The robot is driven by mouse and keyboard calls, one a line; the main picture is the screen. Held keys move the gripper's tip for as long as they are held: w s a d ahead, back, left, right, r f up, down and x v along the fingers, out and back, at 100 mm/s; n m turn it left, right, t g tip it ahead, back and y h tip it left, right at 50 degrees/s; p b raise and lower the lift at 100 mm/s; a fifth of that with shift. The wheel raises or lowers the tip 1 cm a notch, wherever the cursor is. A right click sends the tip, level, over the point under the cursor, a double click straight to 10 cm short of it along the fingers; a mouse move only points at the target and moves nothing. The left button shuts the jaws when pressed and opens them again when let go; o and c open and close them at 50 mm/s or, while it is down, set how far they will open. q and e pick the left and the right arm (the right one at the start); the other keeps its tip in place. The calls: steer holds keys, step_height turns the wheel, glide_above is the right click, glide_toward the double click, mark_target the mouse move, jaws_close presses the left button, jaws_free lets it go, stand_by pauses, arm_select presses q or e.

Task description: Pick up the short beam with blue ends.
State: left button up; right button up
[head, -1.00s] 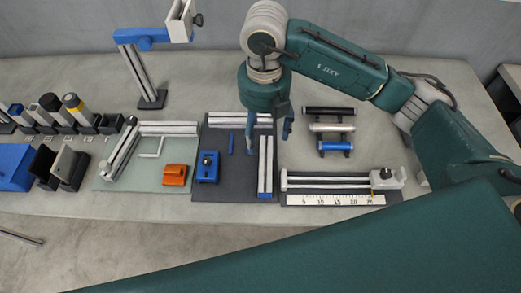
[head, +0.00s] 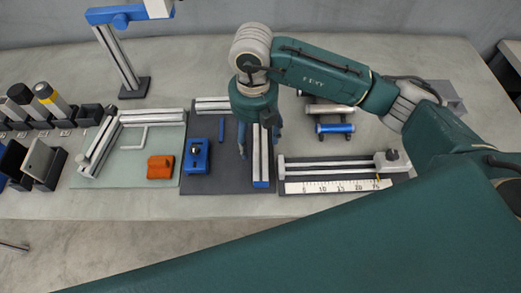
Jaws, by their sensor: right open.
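A short silver beam (head: 263,165) lies lengthwise on the dark mat (head: 225,182), with a blue end facing me. Its far end is hidden behind my right gripper. My right gripper (head: 260,142) points down over the far part of this beam. Its fingers are open and apart, one showing on each side of the beam, with nothing seen between them but the beam below. I cannot tell how high the fingertips are above it. My left gripper is not in view.
A blue block (head: 196,157) and a thin blue bar (head: 221,129) lie left of the beam. Another silver beam (head: 212,105) lies behind. A ruler fixture (head: 330,170) stands right. An orange block (head: 160,167) sits on the pale mat (head: 120,178).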

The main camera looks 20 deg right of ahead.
mark_target(257, 148)
steer(key=shift+f, duration=0.75)
steer(key=shift+d+f+p, duration=0.15)
steer(key=shift+f+p, duration=0.2)
steer(key=shift+p, duration=0.1)
step_height(257, 148, down, 4)
steer(key=shift+w+d+r+p, duration=0.1)
steer(key=shift+d+r+p, duration=0.1)
steer(key=shift+p, duration=0.6)
steer(key=shift+f, duration=0.5)
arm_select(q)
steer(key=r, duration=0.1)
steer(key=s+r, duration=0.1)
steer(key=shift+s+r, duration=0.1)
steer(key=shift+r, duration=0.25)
arm_select(e)
steer(key=shift+w+r, duration=0.1)
steer(key=c, duration=1.5)
steer(key=shift+c, duration=0.2)
